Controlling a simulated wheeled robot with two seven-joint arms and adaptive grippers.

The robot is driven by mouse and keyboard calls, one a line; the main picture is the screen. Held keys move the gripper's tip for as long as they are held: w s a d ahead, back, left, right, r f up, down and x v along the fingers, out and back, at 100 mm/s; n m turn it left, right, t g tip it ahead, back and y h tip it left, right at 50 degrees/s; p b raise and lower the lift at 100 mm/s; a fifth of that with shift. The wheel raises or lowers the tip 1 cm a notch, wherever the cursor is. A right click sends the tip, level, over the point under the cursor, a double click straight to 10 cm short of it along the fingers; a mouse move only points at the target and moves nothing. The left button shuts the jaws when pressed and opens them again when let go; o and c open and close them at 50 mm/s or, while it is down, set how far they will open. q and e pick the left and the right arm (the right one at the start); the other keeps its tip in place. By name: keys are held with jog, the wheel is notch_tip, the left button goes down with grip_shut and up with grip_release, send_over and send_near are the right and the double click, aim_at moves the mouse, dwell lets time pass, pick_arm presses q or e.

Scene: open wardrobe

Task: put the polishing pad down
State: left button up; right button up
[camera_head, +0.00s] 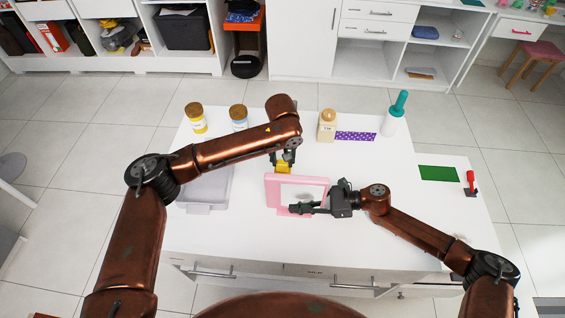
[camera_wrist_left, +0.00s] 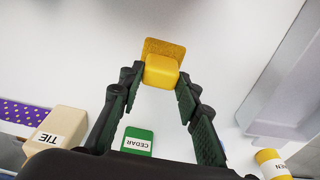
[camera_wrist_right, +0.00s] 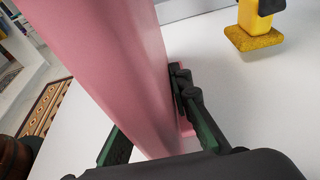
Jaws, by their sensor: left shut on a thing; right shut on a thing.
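The polishing pad is a yellow block handle on a flat, rough yellow sole (camera_head: 283,169). My left gripper (camera_head: 284,156) is shut on its handle, behind the pink frame. The pad shows between the fingers in the left wrist view (camera_wrist_left: 162,70) and at the top right of the right wrist view (camera_wrist_right: 252,38). I cannot tell whether its sole touches the table. My right gripper (camera_head: 318,209) is shut on a pink-framed panel (camera_head: 270,190), which stands tilted on the table. The pink side fills much of the right wrist view (camera_wrist_right: 110,60).
A grey tray (camera_head: 198,209) lies to the left, partly under my left arm. Two corked jars (camera_head: 196,120), a wooden TIE block (camera_head: 327,127), a purple dotted cloth (camera_head: 357,136) and a teal-handled roller (camera_head: 394,122) stand along the back. A green mat (camera_head: 438,174) lies right.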

pick_arm(q)
jog(key=shift+f, duration=1)
jog(key=shift+f, duration=0.15)
jog(key=o, duration=1.1)
